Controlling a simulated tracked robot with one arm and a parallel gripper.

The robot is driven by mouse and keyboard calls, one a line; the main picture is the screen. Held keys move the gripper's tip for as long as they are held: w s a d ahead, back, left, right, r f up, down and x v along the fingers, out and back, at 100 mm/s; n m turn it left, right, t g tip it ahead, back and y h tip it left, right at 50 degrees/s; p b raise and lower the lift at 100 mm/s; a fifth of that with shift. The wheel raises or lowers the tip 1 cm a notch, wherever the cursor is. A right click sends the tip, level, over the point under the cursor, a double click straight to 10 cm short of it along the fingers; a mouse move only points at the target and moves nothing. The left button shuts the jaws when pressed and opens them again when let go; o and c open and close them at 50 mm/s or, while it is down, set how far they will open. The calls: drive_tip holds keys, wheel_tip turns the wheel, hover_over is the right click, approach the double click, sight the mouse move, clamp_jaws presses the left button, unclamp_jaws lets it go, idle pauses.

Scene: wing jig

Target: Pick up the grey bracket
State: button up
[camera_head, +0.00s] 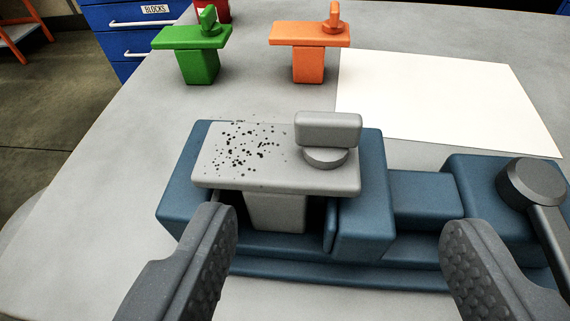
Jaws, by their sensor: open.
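The grey bracket (280,175) sits upright in a blue vise-like fixture (370,210) in the middle of the view. It has a flat top plate with dark specks on its left part, a round boss with an upright tab on its right, and a stem that goes down between the fixture's blocks. My gripper (340,245) is open and empty. Its two dark textured fingers stand apart at the near side of the fixture, one at lower left and one at lower right. They look clear of the bracket, and its stem's lower end is hidden.
A green bracket (197,60) and an orange bracket (309,60) stand at the back of the grey table (120,150). A white sheet (440,100) lies back right. A dark handle (540,195) sticks out at the fixture's right. Blue drawers (130,35) stand beyond the table.

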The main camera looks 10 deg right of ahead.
sight(326, 128)
drive_tip(key=x, duration=0.6)
drive_tip(key=shift+f, duration=0.1)
drive_tip(key=shift+b+x, duration=0.45)
drive_tip(key=shift+x, duration=2.35)
drive_tip(key=shift+w+a, duration=0.1)
drive_tip(key=shift+r, duration=0.25)
clamp_jaws()
